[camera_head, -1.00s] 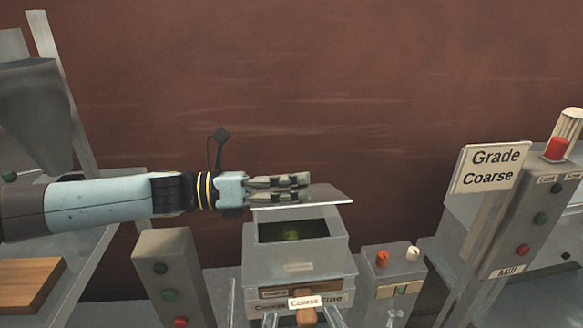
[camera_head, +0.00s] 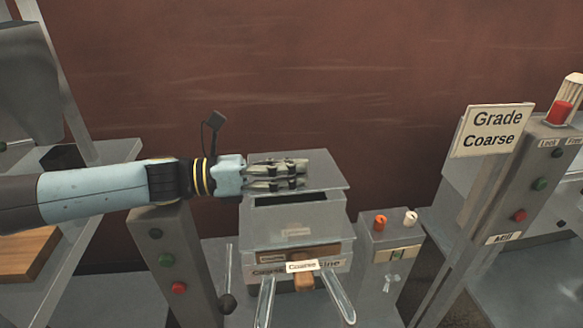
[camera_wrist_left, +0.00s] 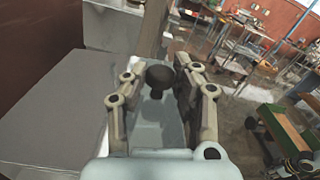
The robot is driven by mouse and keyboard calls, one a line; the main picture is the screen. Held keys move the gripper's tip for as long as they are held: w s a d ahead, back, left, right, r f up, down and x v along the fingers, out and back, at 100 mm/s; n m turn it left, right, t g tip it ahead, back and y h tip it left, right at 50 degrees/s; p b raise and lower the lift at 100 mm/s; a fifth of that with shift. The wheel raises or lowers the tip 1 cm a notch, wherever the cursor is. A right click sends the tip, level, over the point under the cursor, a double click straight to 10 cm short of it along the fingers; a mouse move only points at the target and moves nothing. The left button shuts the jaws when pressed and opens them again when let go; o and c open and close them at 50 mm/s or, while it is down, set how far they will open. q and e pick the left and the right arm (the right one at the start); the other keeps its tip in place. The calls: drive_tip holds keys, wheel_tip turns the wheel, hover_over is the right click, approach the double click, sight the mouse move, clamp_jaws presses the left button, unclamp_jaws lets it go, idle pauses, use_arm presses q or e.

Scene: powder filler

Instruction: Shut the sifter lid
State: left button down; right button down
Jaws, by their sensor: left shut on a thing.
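The sifter (camera_head: 292,225) is a grey box standing at the middle of the head view. Its flat grey lid (camera_head: 334,171) is tilted, raised at the back, and a narrow dark opening (camera_head: 290,200) shows below its front edge. My left gripper (camera_head: 302,173) reaches in from the left over the lid and is shut on it. In the left wrist view a dark round knob (camera_wrist_left: 159,76) shows between the two fingers (camera_wrist_left: 160,95); the exact contact is not clear. My right gripper is not in view.
A coarse label (camera_head: 301,267) and clear rails (camera_head: 338,298) are at the sifter's front. A button post (camera_head: 165,250) stands left and a switch box (camera_head: 392,245) right. The Grade Coarse sign (camera_head: 491,131) stands further right.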

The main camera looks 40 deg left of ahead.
use_arm(q)
drive_tip(key=c, duration=1)
unclamp_jaws()
drive_tip(key=shift+s+f, duration=0.1)
drive_tip(key=shift+s, duration=0.05)
wheel_tip(320, 180, up, 10)
drive_tip(key=shift+r, duration=0.1)
